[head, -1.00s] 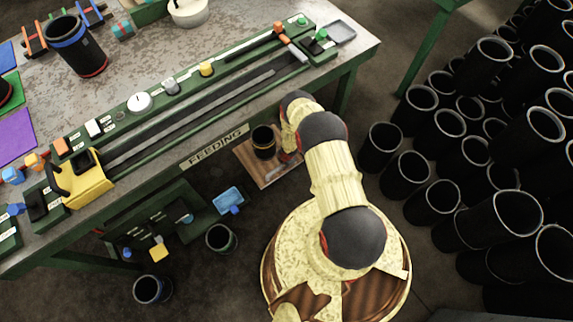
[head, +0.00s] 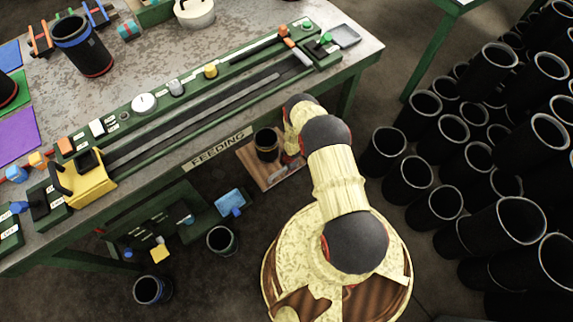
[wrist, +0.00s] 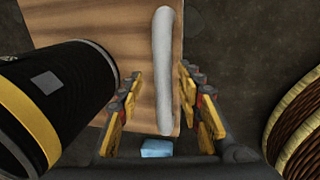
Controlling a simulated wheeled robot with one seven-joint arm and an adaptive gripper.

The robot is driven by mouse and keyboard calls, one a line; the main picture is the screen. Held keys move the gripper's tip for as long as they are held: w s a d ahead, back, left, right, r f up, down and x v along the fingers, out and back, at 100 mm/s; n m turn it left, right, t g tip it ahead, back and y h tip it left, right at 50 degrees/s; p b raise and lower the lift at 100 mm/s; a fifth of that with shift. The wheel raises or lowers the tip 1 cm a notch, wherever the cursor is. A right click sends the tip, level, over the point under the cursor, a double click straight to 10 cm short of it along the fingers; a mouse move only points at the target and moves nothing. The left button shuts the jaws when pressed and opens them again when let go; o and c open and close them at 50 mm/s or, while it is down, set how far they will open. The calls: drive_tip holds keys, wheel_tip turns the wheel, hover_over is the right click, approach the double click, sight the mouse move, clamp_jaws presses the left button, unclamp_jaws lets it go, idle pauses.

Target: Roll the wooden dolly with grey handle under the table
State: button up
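The wooden dolly (head: 253,168) is on the floor at the table's front edge, beside the FEEDING label; I cannot tell how much lies beneath the table (head: 150,177). A black sleeve (head: 267,146) stands on it and shows with a yellow band in the wrist view (wrist: 75,85). The dolly's board (wrist: 115,28) and grey handle (wrist: 163,50) also show in the wrist view. My gripper (wrist: 160,75) is open, with one finger on each side of the handle. A gap shows on the left; contact on the right is unclear. In the head view my arm hides the fingers.
Many black sleeves (head: 440,140) stand close to my arm on the right. A low green rack (head: 165,225), a blue block (head: 229,200) and two loose sleeves (head: 222,240) (head: 151,290) are on the floor left of my base. The floor at lower left is otherwise clear.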

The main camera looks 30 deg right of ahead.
wheel_tip(320, 180, up, 12)
drive_tip(key=s, duration=0.2)
drive_tip(key=shift+f, duration=0.25)
drive_tip(key=shift+s+d, duration=0.1)
drive_tip(key=shift+s, duration=0.05)
idle(0.7)
